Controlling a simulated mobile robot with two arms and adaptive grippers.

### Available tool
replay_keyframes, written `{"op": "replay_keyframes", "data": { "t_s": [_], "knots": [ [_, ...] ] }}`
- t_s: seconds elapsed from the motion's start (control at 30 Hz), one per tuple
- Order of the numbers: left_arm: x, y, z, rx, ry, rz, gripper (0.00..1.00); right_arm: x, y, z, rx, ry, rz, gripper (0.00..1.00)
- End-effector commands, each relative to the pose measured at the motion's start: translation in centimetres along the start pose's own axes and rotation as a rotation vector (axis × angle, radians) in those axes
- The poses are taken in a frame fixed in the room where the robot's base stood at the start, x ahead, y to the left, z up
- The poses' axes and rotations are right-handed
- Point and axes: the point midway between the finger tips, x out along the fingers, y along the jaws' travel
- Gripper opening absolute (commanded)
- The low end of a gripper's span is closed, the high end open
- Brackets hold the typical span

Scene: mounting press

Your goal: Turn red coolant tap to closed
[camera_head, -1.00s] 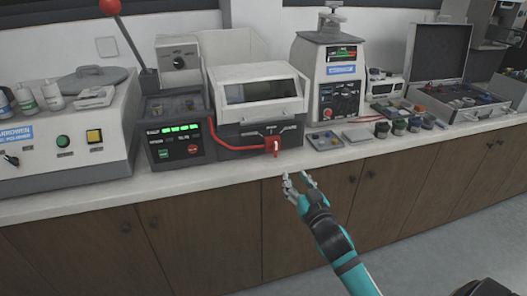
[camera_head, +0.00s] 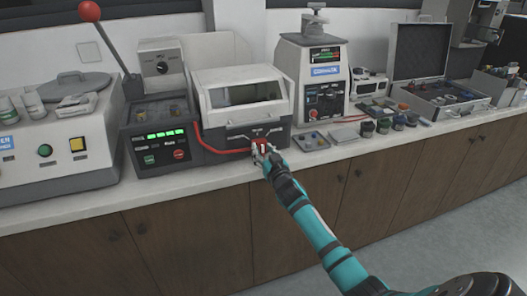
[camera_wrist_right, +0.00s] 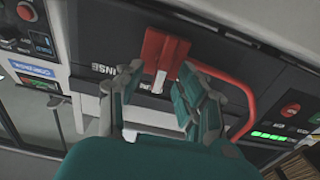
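The red coolant tap (camera_head: 264,145) is on the lower front of the white-and-grey machine (camera_head: 241,93), with a red hose (camera_head: 207,147) running left from it. My right gripper (camera_head: 264,154) is at the tap and partly covers it in the head view. In the right wrist view the red tap (camera_wrist_right: 165,52) shows between and just beyond the two spread fingers of the right gripper (camera_wrist_right: 163,76). The fingers are apart; I cannot tell whether they touch the tap. My left gripper is not in view.
A control unit (camera_head: 160,143) with green lights and a red-knobbed lever (camera_head: 90,12) stands left of the machine. A grey press (camera_head: 312,75) stands to its right. Small trays and pots (camera_head: 367,130) lie near the counter's front edge. The floor in front is clear.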

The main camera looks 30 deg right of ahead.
Motion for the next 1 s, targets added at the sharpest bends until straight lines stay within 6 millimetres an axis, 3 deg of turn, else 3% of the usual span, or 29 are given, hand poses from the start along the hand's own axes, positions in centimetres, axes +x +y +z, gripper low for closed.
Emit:
{"op": "replay_keyframes", "data": {
  "t_s": [0.27, 0.57, 1.0],
  "knots": [
    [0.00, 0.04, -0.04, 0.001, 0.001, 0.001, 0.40, 0.10, 0.02, 0.04, -0.001, -0.001, 0.000, 0.37],
    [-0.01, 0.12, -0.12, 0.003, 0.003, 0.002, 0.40, 0.08, 0.04, 0.04, -0.001, -0.001, 0.001, 0.00],
    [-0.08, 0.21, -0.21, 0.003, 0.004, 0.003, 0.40, 0.09, 0.00, 0.02, -0.054, -0.001, 0.001, 0.00]
  ]
}}
